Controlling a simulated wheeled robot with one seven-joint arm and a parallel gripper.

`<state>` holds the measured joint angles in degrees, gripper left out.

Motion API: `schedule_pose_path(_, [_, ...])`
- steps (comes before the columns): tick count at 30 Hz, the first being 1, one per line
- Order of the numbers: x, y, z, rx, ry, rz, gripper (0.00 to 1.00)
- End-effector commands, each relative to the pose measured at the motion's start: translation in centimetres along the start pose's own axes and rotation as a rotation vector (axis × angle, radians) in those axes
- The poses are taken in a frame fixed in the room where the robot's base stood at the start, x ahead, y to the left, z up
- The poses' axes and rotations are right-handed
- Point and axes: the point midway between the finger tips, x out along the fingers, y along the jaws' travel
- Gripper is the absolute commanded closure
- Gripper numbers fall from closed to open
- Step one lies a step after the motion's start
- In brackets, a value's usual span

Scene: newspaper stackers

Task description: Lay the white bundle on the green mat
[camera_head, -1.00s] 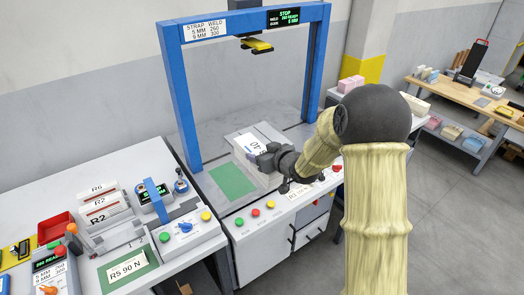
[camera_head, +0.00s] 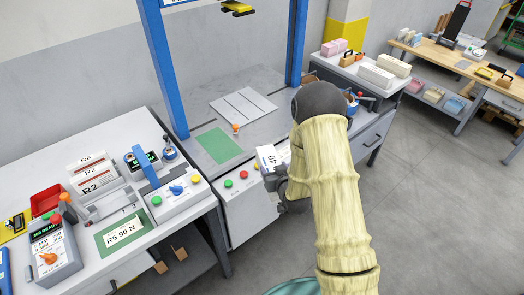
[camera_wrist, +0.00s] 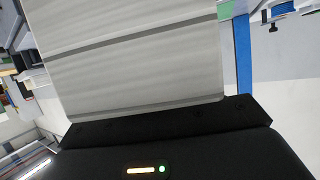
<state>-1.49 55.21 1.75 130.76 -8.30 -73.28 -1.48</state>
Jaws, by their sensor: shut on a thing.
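The white bundle (camera_head: 266,158), with dark print on its top, is in my gripper (camera_head: 280,180), in front of the strapping machine's front edge in the head view. My gripper is shut on it and partly hides it. In the wrist view the bundle (camera_wrist: 130,60) fills the upper middle as pale layered sheets against the black gripper body. A plain green mat (camera_head: 219,146) lies bare on the machine's table. Another green mat (camera_head: 145,242) lies on the left bench under an RS 90 N label.
The blue strapping frame (camera_head: 166,70) stands over the machine table. A grey slotted plate (camera_head: 244,105) is empty behind an orange-topped knob (camera_head: 235,127). The left bench holds a control box (camera_head: 54,250), a red tray (camera_head: 46,200) and a blue-handled device (camera_head: 147,168). Open floor lies at right.

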Motion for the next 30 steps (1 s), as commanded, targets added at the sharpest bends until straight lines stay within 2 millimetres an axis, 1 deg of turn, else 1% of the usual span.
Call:
schedule_pose_path(1, [-0.4, 0.7, 1.5, 0.011, -0.002, 0.028, 1.0])
schedule_pose_path(5, [-1.4, 2.4, 4.9, 0.032, -0.001, 0.098, 1.0])
schedule_pose_path(7, [-1.8, 3.2, 7.0, 0.042, -0.001, 0.131, 1.0])
schedule_pose_path(9, [-1.9, 3.8, 9.0, 0.049, 0.001, 0.155, 1.0])
schedule_pose_path(12, [-1.8, 4.3, 11.2, 0.055, 0.003, 0.176, 1.0])
schedule_pose_path(18, [-0.9, 4.6, 14.4, 0.059, 0.006, 0.187, 1.0])
schedule_pose_path(21, [-0.5, 4.7, 15.6, 0.06, 0.007, 0.189, 1.0])
schedule_pose_path(25, [-0.2, 4.7, 16.4, 0.06, 0.007, 0.189, 1.0])
schedule_pose_path(30, [-0.1, 4.7, 16.6, 0.06, 0.007, 0.189, 1.0])
